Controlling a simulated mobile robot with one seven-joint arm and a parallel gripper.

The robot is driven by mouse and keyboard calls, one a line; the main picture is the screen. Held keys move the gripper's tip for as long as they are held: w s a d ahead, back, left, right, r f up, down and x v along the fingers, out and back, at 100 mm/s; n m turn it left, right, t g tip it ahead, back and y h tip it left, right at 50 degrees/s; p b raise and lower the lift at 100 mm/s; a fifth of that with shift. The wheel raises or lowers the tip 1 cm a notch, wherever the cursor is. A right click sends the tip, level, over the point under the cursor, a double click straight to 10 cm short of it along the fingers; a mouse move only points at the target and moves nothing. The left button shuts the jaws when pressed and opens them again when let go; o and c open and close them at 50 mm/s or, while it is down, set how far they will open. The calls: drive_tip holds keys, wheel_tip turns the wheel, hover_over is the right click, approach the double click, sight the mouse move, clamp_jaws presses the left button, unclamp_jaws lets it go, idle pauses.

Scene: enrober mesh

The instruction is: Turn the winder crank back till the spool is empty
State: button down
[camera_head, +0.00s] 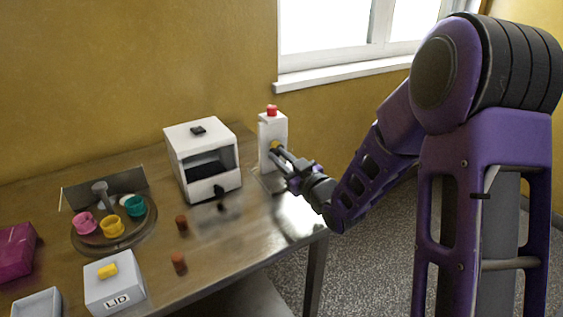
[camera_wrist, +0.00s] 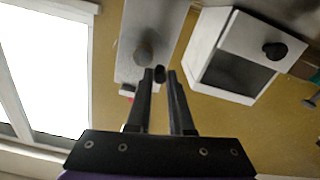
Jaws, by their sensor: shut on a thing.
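A narrow white upright housing (camera_head: 268,128) with a red knob (camera_head: 271,110) on top stands at the table's far right edge; a small yellow part shows on its front. In the wrist view the housing (camera_wrist: 136,22) carries a round grey hub (camera_wrist: 144,54). My gripper (camera_head: 278,156) reaches the housing's front from the right. In the wrist view my gripper (camera_wrist: 160,78) has its fingertips closed around a small dark knob (camera_wrist: 160,73), which seems to be the crank handle. The spool and how much is wound on it cannot be made out.
A white open-fronted box (camera_head: 205,134) with a dark front knob stands left of the housing. A round tray (camera_head: 136,235) holds pink, yellow and teal cups. Two brown pieces (camera_head: 181,222) and a grey box marked LID (camera_head: 113,285) lie nearer. A window (camera_head: 330,25) is behind.

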drive_tip(key=n, duration=0.2)
drive_tip(key=f+n, duration=0.1)
drive_tip(key=n, duration=0.1)
drive_tip(key=shift+a+n, duration=0.1)
drive_tip(key=shift+n, duration=0.2)
drive_tip(key=n, duration=0.2)
drive_tip(key=f+n, duration=0.1)
drive_tip(key=n, duration=0.3)
drive_tip(key=shift+w+d+f, duration=0.15)
drive_tip(key=shift+d+f, duration=0.1)
drive_tip(key=n, duration=0.5)
drive_tip(key=shift+w+d+f+n, duration=0.3)
drive_tip(key=shift+d+f+n, duration=0.1)
drive_tip(key=shift+w+d+f+n, duration=0.1)
drive_tip(key=shift+d+n, duration=0.1)
drive_tip(key=shift+n, duration=0.65)
drive_tip(key=shift+w+d+n, duration=0.1)
drive_tip(key=shift+d+n, duration=0.1)
drive_tip(key=shift+n, duration=0.65)
drive_tip(key=c, duration=0.8)
unclamp_jaws()
